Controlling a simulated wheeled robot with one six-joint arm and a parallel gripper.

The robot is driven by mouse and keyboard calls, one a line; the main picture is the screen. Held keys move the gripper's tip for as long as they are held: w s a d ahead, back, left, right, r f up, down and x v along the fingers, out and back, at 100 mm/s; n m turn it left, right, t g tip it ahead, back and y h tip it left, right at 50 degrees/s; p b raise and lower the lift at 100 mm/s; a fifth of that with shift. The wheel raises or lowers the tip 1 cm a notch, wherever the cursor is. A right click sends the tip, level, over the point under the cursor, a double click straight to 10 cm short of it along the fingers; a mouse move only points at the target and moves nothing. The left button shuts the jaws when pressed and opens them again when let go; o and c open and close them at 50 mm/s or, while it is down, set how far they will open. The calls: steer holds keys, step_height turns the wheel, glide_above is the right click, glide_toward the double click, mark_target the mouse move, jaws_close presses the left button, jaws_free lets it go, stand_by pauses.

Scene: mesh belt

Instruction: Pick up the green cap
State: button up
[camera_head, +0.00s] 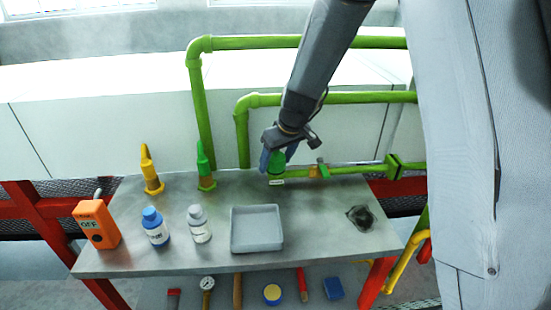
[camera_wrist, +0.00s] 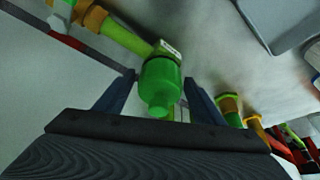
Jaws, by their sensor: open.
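The green cap (camera_head: 277,162), a green rounded piece with a small white label at its base, stands near the back edge of the metal table. It also shows in the wrist view (camera_wrist: 160,82), with its narrower knob toward the camera. My gripper (camera_head: 276,166) is over it, with one blue finger on each side. In the wrist view the fingers (camera_wrist: 159,78) are apart, with the cap between them. I cannot tell whether either finger touches it. Its far side is hidden.
Green pipes (camera_head: 330,98) run behind the table, and a valve pipe (camera_head: 350,170) lies just right of my gripper. A grey tray (camera_head: 257,248), two bottles, green and yellow nozzles (camera_head: 205,165) and an orange OFF box (camera_head: 97,224) stand to the left and front.

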steer(key=c, duration=1)
